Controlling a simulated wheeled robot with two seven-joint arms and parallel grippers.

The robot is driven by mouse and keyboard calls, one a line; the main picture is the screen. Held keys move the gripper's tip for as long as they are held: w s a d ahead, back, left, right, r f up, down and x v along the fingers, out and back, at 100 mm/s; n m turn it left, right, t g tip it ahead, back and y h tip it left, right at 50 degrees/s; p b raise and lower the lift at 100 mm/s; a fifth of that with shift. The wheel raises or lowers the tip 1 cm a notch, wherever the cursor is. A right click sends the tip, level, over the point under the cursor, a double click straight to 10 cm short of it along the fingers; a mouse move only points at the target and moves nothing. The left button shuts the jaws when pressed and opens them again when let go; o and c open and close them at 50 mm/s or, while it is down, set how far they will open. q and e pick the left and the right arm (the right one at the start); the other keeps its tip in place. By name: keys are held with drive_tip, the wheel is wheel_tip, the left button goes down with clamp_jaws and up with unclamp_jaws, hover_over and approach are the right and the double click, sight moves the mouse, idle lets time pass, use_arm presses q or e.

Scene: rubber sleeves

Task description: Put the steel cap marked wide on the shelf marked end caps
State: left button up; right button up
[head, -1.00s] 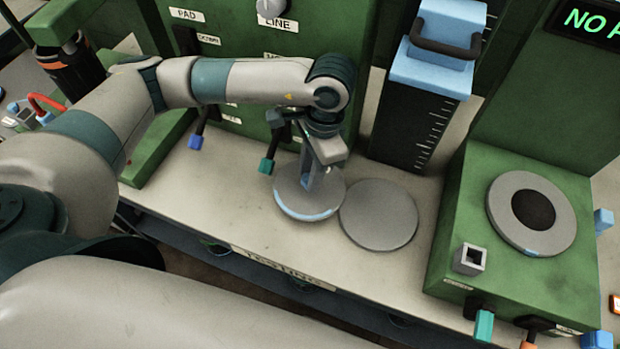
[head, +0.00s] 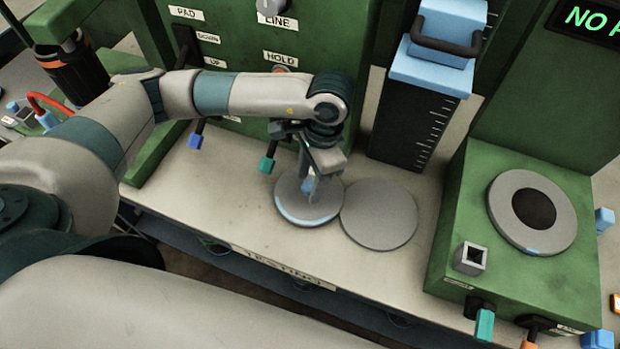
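Two round grey steel discs that look like caps lie on the bench. The left cap (head: 290,207) has a light blue band on its near rim. The right cap (head: 379,214) is plain grey and lies close beside it. No "wide" marking is readable on either. My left gripper (head: 310,190) points down over the middle of the left cap, at or just above its top. Its fingers are small and partly hidden by the wrist, so their opening and any hold are unclear. My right gripper is not in view, nor is a shelf marked end caps.
A tall black scaled block with a blue handled top (head: 432,62) stands behind the caps. A green machine (head: 470,215) with a round plate (head: 550,235) is at right. A green panel with levers stands behind my arm. The bench front (head: 215,215) is clear.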

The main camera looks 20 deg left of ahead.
use_arm(q)
drive_tip(key=shift+r+p, duration=0.3)
drive_tip(key=shift+p, duration=0.05)
wheel_tip(320, 180, up, 12)
drive_tip(key=w+d, duration=0.1)
drive_tip(key=shift+d+f, duration=0.15)
drive_tip(key=shift+f, duration=0.05)
drive_tip(key=shift+w, duration=0.1)
idle(0.5)
